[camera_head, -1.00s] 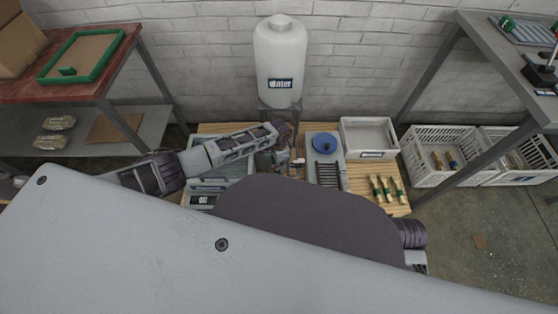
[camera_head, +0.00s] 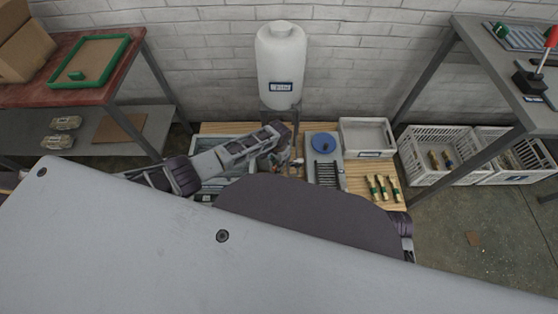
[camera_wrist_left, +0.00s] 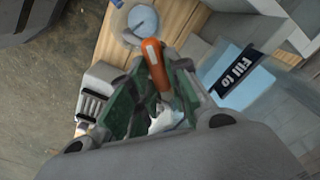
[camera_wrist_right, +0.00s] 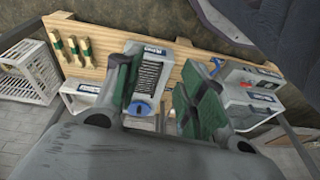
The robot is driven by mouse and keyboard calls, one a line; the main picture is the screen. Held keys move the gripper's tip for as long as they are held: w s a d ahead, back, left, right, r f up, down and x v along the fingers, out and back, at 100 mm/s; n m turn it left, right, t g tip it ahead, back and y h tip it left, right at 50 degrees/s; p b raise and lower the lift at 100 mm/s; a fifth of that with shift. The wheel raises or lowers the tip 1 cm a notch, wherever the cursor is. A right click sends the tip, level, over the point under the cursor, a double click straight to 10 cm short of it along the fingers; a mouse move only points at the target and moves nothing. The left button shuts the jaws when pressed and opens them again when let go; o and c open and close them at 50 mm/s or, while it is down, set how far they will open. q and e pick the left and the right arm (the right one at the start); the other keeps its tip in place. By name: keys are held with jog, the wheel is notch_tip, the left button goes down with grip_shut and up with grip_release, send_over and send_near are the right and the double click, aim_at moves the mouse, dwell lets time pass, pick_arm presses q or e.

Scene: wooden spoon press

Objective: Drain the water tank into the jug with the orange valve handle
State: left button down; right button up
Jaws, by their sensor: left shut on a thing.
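The white water tank (camera_head: 279,70) stands upright on a dark stand against the brick wall in the head view. My left gripper (camera_wrist_left: 160,88) is shut on the orange valve handle (camera_wrist_left: 153,58), whose end sticks out between the green finger pads. The jug (camera_wrist_left: 240,80), with a "Fill to" label, is beside the handle in the left wrist view. In the head view the left gripper (camera_head: 282,138) is just below the tank and hides most of the valve. My right gripper (camera_wrist_right: 158,95) is open and empty, with its pads apart.
The wooden bench (camera_head: 355,180) holds a grey unit with a blue disc (camera_head: 324,143), a white bin (camera_head: 368,137) and several green-banded brushes (camera_head: 382,188). White crates (camera_head: 437,155) stand at right. A red-topped table (camera_head: 70,95) and a grey table (camera_head: 510,70) flank the bench.

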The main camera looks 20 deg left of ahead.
pick_arm(q)
jog(key=n+p, duration=0.2)
jog(key=shift+r+n, duration=0.1)
jog(key=shift+n, duration=0.2)
jog(key=shift+a+n+p, duration=0.15)
jog(key=shift+n+p, duration=0.65)
jog(key=shift+n, duration=0.4)
jog(key=shift+a+n+p, duration=0.15)
jog(key=shift+n+p, duration=0.45)
jog(key=shift+n, duration=0.8)
pick_arm(e)
notch_tip(320, 180, down, 10)
jog(key=s+d+g, duration=0.1)
jog(key=d, duration=0.1)
jog(key=shift+r+h, duration=0.25)
jog(key=shift+h, duration=0.15)
jog(key=shift+s, duration=0.15)
pick_arm(q)
jog(key=c, duration=1.4)
grip_release()
jog(key=shift+w, duration=0.1)
jog(key=shift+o, duration=0.2)
notch_tip(320, 180, up, 12)
